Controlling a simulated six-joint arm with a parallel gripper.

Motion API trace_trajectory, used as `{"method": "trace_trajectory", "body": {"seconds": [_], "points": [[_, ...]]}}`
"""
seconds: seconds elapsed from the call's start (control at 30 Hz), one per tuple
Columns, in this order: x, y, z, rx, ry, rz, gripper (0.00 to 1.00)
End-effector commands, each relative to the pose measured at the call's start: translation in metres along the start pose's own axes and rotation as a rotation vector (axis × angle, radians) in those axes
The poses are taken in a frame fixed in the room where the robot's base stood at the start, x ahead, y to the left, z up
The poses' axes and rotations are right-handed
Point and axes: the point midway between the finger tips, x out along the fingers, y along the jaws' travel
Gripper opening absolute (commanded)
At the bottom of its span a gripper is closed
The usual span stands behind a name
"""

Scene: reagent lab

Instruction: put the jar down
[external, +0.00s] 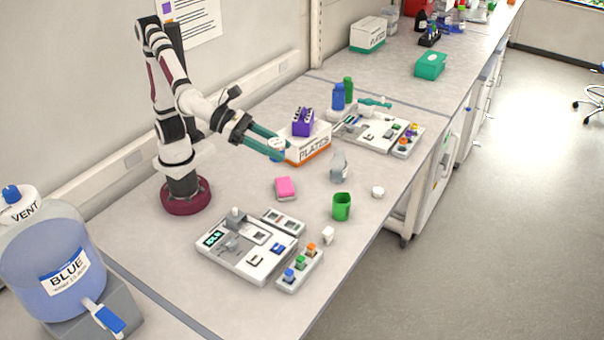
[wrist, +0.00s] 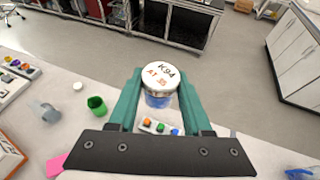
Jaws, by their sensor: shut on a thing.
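My gripper (wrist: 160,90) is shut on a small jar (wrist: 158,78) with a white lid marked "K94 AT 35". The jar sits between the two teal fingers, and its bluish clear body shows below the lid. In the external view my gripper (external: 273,148) reaches out over the bench, and the jar (external: 278,144) shows pale at its fingertips, in front of the plates box. The jar appears held above the bench top; its exact height is hard to tell.
A plates box (external: 308,147) carries a purple rack (external: 303,121). A white instrument (external: 222,262) lies nearer. Bare bench surrounds the pink block.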

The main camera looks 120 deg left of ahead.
Motion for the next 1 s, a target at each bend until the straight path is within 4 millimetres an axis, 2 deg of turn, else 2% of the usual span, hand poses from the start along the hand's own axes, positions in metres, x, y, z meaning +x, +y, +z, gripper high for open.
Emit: {"method": "trace_trajectory", "body": {"seconds": [0.03, 0.1, 0.2, 0.5, 0.63, 0.77, 0.9, 0.97, 1.0], "points": [[-0.009, 0.013, 0.014, -0.01, -0.008, 0.002, 0.0], [-0.018, 0.025, 0.025, -0.005, -0.006, 0.0, 0.0], [-0.025, 0.033, 0.033, 0.002, -0.003, -0.004, 0.0], [-0.027, 0.034, 0.035, 0.009, 0.0, -0.005, 0.0], [-0.019, 0.038, 0.025, -0.001, 0.004, 0.032, 0.0], [0.005, 0.054, -0.013, -0.049, 0.008, 0.174, 0.0], [0.033, 0.092, -0.08, -0.162, 0.008, 0.468, 0.0], [0.039, 0.112, -0.11, -0.222, 0.006, 0.615, 0.0], [0.041, 0.127, -0.132, -0.269, 0.004, 0.724, 0.0]]}}
